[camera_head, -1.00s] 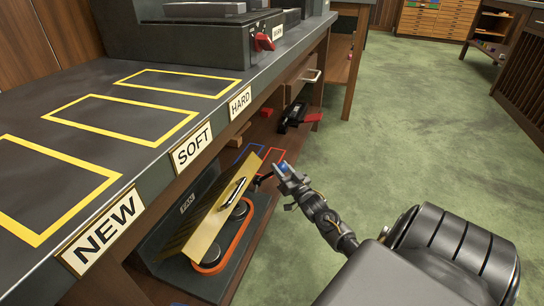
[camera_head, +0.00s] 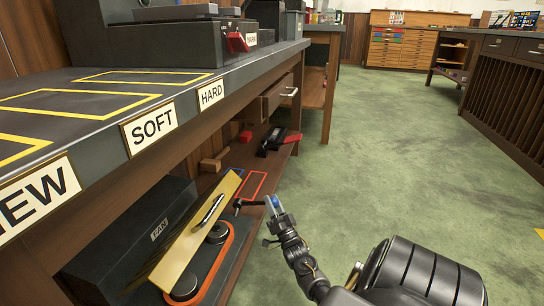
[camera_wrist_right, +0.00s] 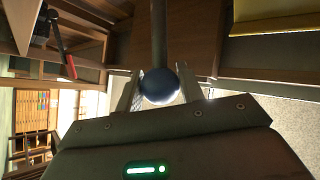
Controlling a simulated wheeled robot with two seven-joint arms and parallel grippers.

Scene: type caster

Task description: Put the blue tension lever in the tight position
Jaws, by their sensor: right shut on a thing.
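The blue ball knob of the tension lever (camera_wrist_right: 158,84) sits between the two fingers of my right gripper (camera_wrist_right: 157,92) in the right wrist view. Its dark rod runs up from the knob there. A dark lever arm (camera_head: 250,203) reaches from the fan unit's far end to the gripper. The fan unit has a raised yellow cover (camera_head: 190,245) and an orange belt around dark pulleys (camera_head: 218,232). My left gripper is out of the head view.
The bench top with NEW, SOFT (camera_head: 150,128) and HARD (camera_head: 211,93) labels overhangs the shelf. The green floor (camera_head: 390,170) to the right is clear.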

